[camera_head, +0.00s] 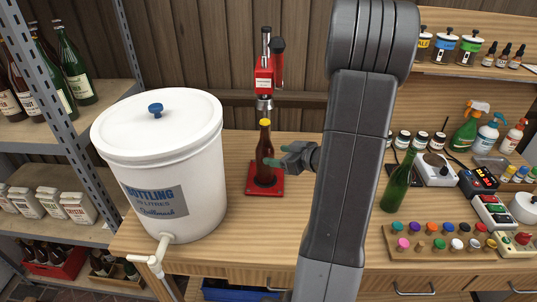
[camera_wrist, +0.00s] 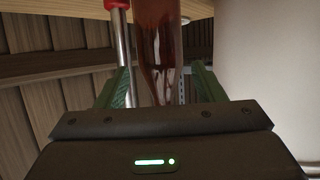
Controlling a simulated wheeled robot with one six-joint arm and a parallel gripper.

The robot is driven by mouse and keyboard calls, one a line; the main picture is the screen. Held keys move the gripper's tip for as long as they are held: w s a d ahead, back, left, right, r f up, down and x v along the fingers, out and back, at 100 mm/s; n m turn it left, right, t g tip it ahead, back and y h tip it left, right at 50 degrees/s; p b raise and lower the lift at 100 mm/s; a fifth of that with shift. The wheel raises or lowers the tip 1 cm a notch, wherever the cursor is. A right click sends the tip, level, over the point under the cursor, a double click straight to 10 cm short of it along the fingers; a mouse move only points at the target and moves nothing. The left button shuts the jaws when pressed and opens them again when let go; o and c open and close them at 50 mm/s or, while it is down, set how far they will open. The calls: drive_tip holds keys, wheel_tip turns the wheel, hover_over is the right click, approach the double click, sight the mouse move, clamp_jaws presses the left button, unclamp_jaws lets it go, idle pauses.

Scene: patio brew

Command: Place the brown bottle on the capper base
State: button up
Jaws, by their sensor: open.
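The brown bottle (camera_head: 265,150) with a yellow cap stands upright on the red capper base (camera_head: 252,189), beneath the capper head (camera_head: 264,80). My gripper (camera_head: 275,161) is at the right side of the bottle, at about the middle of its body. In the wrist view, the brown bottle (camera_wrist: 158,40) shows between the two green fingers of my gripper (camera_wrist: 158,88), with gaps on both sides. The fingers are open. The capper post (camera_wrist: 125,55) rises at the left in the wrist view. The bottle's base is not clear there.
A large white bottling bucket (camera_head: 165,165) with a tap stands left of the capper. A green bottle (camera_head: 400,180) stands to the right, behind a rack of colored caps (camera_head: 445,242). The table in front of the capper is clear.

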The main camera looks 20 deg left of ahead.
drive_tip(key=shift+v, duration=1.9)
